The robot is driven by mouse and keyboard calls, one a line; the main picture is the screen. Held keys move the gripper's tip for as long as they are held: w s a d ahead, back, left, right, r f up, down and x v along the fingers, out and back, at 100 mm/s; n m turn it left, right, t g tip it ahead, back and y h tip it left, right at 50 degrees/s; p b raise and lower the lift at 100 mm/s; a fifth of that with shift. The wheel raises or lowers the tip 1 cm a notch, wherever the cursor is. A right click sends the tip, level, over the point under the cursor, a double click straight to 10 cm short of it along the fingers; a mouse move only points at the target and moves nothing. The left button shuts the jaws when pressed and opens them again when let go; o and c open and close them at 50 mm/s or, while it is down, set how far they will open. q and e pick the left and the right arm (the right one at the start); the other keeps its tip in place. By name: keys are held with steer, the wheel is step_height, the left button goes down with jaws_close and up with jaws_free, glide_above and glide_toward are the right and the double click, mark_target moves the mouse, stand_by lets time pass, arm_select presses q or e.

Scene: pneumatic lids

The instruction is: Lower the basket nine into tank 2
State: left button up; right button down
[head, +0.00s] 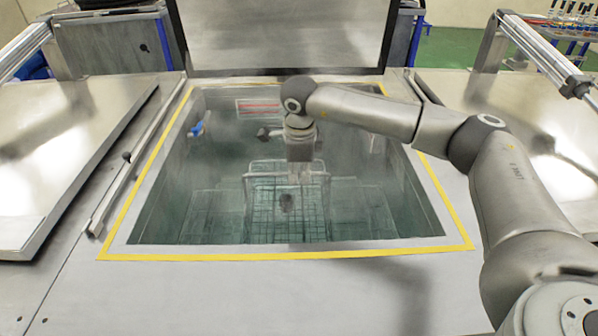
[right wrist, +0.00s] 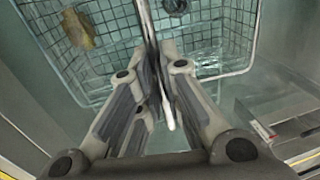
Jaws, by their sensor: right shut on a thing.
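The wire basket (head: 262,212) hangs inside the open tank (head: 168,190), a grey-green well framed by a yellow line. Its handle bar spans the top, and its lower part is in or behind the greenish liquid. My right gripper (head: 304,178) is shut on the handle from above. In the right wrist view, the right gripper (right wrist: 157,58) clamps the thin handle, and the basket mesh (right wrist: 110,42) lies below. The basket holds a yellowish-brown piece (right wrist: 77,29) and a dark round piece (right wrist: 175,5). No numbers are readable on basket or tank. My left gripper is out of view.
The tank's lid (head: 285,35) stands open at the back. Closed metal lids lie left (head: 60,150) and right (head: 530,130). Blurred wire shapes (head: 205,212) show in the tank left of the basket. Blue fittings (head: 198,128) sit on its left wall.

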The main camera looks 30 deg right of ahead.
steer(key=shift+f+b, duration=0.35)
steer(key=shift+f, duration=0.15)
steer(key=shift+s+a+f+b, duration=0.15)
steer(key=shift+s+f+b, duration=0.1)
steer(key=shift+f+b, duration=0.2)
stand_by(0.7)
steer(key=c, duration=1.8)
jaws_free()
steer(key=shift+f, duration=0.1)
steer(key=o, duration=0.3)
steer(key=shift+w, duration=0.3)
steer(key=shift+s, duration=0.1)
